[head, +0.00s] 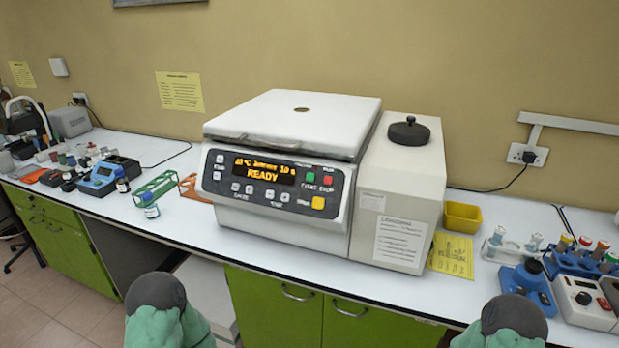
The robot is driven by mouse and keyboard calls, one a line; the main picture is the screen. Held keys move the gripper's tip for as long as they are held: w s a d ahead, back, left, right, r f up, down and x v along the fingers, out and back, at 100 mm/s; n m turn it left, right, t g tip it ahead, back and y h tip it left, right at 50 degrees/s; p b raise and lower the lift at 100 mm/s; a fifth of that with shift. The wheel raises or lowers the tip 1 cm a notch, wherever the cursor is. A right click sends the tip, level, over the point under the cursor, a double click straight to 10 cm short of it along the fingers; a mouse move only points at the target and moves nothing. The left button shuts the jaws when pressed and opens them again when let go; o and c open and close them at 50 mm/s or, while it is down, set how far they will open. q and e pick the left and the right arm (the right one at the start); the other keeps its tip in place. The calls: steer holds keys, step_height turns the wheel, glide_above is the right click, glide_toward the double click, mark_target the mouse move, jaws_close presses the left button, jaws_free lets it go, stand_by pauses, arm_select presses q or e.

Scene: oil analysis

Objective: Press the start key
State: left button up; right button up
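The start key (310,177) is a small green key on the front panel of the white benchtop machine (280,218). It sits right of the display (264,171), which reads READY in orange letters. A red stop key (327,180) is beside it on the right. A yellow key (318,202) is below. The machine's lid (292,118) is down. Nothing covers the panel. Two green and dark grey rounded parts, probably of my own arms, show at the bottom edge. Neither gripper can be seen, and nothing touches the start key.
A green tube rack (156,187) and a small bottle (150,206) stand left of the machine. A yellow bin (462,217) and a yellow sheet (451,255) are on its right. A blue rack of tubes (580,262) is farther right. The counter strip before the machine is clear.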

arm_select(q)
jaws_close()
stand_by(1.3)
